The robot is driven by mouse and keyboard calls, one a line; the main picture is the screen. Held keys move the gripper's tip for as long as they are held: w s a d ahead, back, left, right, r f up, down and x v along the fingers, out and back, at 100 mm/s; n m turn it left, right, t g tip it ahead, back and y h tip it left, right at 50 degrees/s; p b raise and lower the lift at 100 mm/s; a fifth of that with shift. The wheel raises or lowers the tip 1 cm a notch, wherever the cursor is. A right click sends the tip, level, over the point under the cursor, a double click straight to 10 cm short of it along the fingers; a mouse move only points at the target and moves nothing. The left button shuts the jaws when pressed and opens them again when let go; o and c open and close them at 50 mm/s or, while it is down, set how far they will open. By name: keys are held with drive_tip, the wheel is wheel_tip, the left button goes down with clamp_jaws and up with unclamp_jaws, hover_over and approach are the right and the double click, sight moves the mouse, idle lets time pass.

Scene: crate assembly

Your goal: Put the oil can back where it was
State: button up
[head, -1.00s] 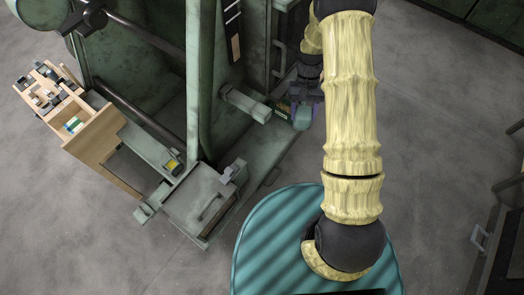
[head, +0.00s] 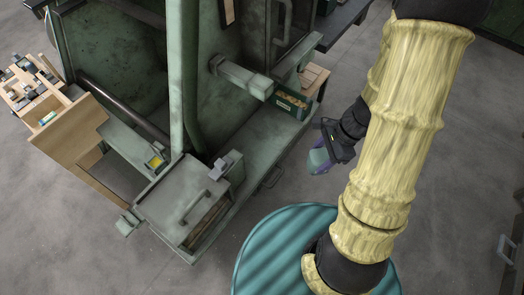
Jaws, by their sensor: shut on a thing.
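My gripper (head: 321,165) is at the right of the green machine, over open floor, with purple fingers. It is shut on a small pale teal thing (head: 316,158), which looks like the oil can. The fingers and the wrist hide part of it, and its spout cannot be made out. It is held in the air, apart from the machine's ledge.
A green machine (head: 205,195) with a ledge and a square bar (head: 242,78) stands to the left. A dark green crate (head: 292,103) with tan contents sits on the ledge's far end. A wooden bench (head: 75,140) with small items is at far left.

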drive_tip(key=w+a+f+p, duration=0.3)
drive_tip(key=w+a, duration=0.9)
drive_tip(key=a, duration=0.3)
drive_tip(key=shift+a, duration=0.25)
drive_tip(key=shift+w+a+f, duration=0.1)
drive_tip(key=shift+f, duration=0.9)
drive_tip(key=shift+w+a+f, duration=0.1)
drive_tip(key=shift+f, duration=0.85)
drive_tip(key=shift+b, duration=0.3)
